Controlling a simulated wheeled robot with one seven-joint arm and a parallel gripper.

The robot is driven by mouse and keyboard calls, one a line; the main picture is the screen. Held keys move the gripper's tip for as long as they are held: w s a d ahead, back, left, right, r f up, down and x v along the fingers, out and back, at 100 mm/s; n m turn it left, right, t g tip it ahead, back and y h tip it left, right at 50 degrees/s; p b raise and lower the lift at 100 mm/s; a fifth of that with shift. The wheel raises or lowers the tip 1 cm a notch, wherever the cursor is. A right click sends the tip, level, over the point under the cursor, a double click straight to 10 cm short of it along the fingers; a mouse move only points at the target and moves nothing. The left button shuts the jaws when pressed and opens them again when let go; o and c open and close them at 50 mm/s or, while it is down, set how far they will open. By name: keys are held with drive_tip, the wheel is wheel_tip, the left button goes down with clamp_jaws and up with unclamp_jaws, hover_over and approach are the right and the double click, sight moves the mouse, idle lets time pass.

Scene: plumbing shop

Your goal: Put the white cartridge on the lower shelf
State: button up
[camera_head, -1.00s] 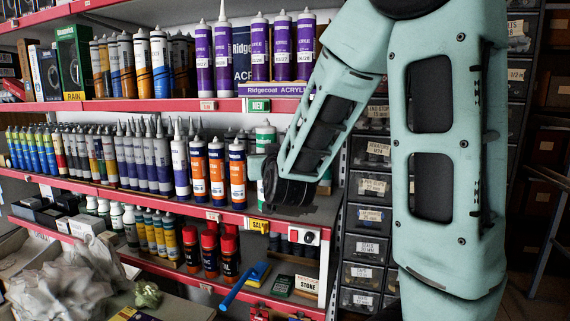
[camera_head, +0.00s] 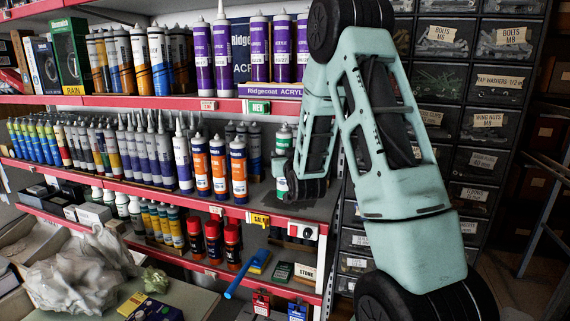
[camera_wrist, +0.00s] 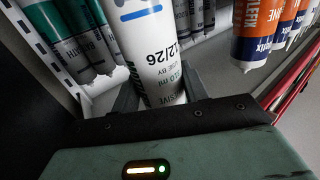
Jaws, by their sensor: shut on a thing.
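The white cartridge (camera_head: 284,139) with green markings is upright at the right end of the middle shelf (camera_head: 150,187). I cannot tell whether the cartridge's base touches the shelf. The lower shelf (camera_head: 190,264) is below, with its red front edge.
Orange cartridges (camera_head: 219,168) stand just left of the held one. Drawer cabinets (camera_head: 480,120) stand at the right.

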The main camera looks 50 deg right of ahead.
wheel_tip(320, 180, down, 4)
drive_tip(key=shift+w+d+r+p, duration=0.15)
drive_tip(key=shift+r+p, duration=0.1)
drive_tip(key=shift+p, duration=0.95)
drive_tip(key=shift+f+b, duration=0.2)
drive_tip(key=shift+b, duration=0.15)
drive_tip(key=o, duration=1.3)
drive_tip(key=shift+r, duration=0.1)
